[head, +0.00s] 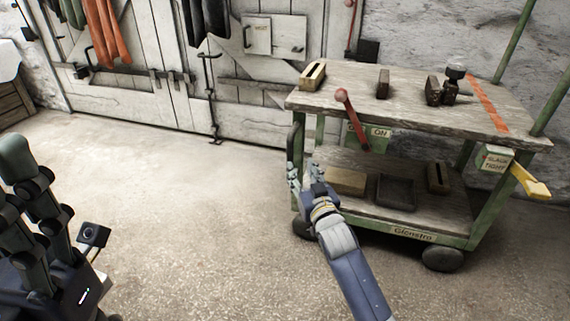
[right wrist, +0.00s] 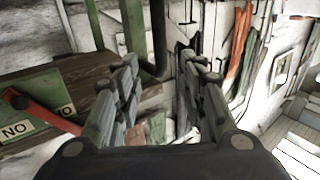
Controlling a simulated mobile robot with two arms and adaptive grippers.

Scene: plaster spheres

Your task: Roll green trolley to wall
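The green trolley (head: 345,232) stands at the right, with a worn wooden top and a lower shelf. A dark bar handle (head: 292,147) is on its left end. My right gripper (head: 305,176) is open beside that end, just below the handle. In the right wrist view its two fingers (right wrist: 160,85) are apart, with a dark upright bar (right wrist: 158,40) showing beyond and between them; I cannot tell if they touch it. My left gripper (head: 22,185) is close to the camera at the left edge, away from the trolley, partly cut off.
Wooden blocks and a dark-knobbed item (head: 452,82) lie on the trolley top. A red lever (head: 351,120) rises at its front, and a yellow handle (head: 531,182) sticks out right. White plank doors (head: 140,95) and a plaster wall stand behind. The floor (head: 190,215) left of the trolley is clear.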

